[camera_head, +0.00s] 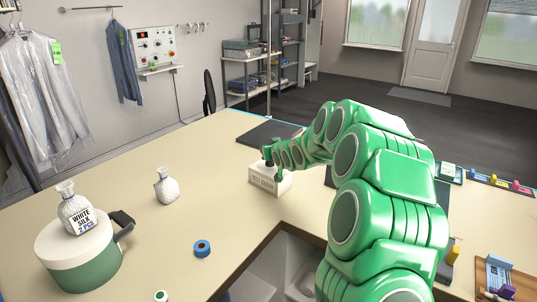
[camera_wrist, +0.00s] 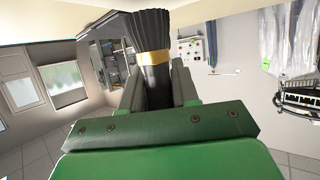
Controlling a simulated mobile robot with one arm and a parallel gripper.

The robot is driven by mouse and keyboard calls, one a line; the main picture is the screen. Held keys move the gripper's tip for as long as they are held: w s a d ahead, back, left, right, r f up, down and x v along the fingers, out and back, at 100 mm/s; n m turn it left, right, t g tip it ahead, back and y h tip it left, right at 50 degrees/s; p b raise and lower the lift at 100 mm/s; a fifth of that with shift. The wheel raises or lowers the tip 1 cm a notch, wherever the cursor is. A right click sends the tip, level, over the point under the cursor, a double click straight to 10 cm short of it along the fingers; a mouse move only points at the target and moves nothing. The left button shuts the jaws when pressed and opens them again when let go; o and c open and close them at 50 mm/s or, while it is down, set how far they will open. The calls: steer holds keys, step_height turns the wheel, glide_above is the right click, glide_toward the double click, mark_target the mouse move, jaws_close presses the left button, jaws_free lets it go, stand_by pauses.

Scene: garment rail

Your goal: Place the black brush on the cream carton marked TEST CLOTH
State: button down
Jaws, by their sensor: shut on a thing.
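The cream carton marked TEST CLOTH (camera_head: 262,183) sits on the table in the middle of the head view. My gripper (camera_head: 274,164) is at the carton's top, reaching in from the right. In the wrist view my gripper (camera_wrist: 158,92) is shut on the black brush (camera_wrist: 153,35). The brush has dark bristles and a gold band, and its handle runs between the fingers. In the head view the brush is small and mostly hidden at the gripper. I cannot tell whether it touches the carton.
A dark mat (camera_head: 268,132) lies behind the carton. A table cutout (camera_head: 285,262) opens in front.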

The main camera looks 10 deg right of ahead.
steer(key=shift+f, duration=0.8)
steer(key=shift+f, duration=0.15)
steer(key=c, duration=0.8)
jaws_free()
steer(key=shift+c, duration=0.2)
steer(key=v, duration=1.2)
steer(key=s+a+m+g+h, duration=0.1)
steer(key=s+g, duration=0.6)
steer(key=s, duration=2)
steer(key=s+a+m+g+h, duration=0.1)
steer(key=s+a+g, duration=0.3)
steer(key=s, duration=2.3)
steer(key=g, duration=0.4)
steer(key=shift+s+f, duration=0.25)
steer(key=shift+s, duration=0.15)
